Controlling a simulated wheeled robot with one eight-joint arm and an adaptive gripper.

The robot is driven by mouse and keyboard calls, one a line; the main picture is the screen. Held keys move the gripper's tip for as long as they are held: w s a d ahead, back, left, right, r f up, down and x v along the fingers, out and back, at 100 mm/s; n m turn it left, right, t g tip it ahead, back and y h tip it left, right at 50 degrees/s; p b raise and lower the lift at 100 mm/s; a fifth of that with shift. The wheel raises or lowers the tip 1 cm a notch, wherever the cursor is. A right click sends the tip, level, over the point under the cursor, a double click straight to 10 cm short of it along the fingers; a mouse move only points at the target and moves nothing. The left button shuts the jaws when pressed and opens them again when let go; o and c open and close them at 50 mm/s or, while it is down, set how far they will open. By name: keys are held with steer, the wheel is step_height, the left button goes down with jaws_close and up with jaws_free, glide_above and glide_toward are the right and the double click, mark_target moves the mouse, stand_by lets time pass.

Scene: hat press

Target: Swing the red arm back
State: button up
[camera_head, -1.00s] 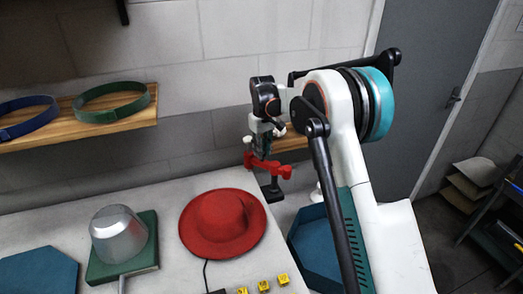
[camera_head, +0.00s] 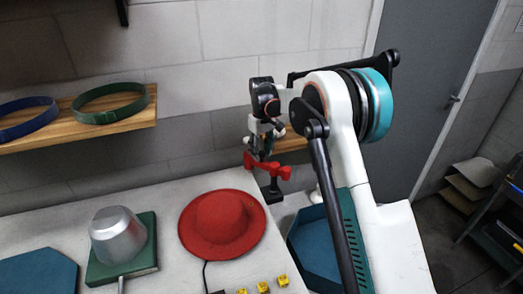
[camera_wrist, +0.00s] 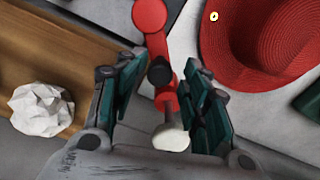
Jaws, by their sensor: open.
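The red arm (camera_head: 268,168) stands on a dark post at the table's far right corner. In the wrist view the red arm (camera_wrist: 154,40) runs between my fingers and ends in a pale round knob (camera_wrist: 171,137). My gripper (camera_head: 264,142) is just above the red arm in the head view. In the wrist view my gripper (camera_wrist: 165,85) is open, one finger on each side of the arm, with gaps showing. The red hat (camera_head: 221,223) lies on the table left of the arm, and part of it shows in the wrist view (camera_wrist: 262,50).
A metal hat form (camera_head: 117,234) sits on a green base at left. Yellow blocks (camera_head: 264,287) lie at the table's front. A wooden shelf (camera_head: 130,118) holds green and blue bands. A blue tray (camera_head: 318,248) is right of the table. Crumpled white paper (camera_wrist: 41,108) lies on wood.

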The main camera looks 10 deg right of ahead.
steer(key=shift+r, duration=4)
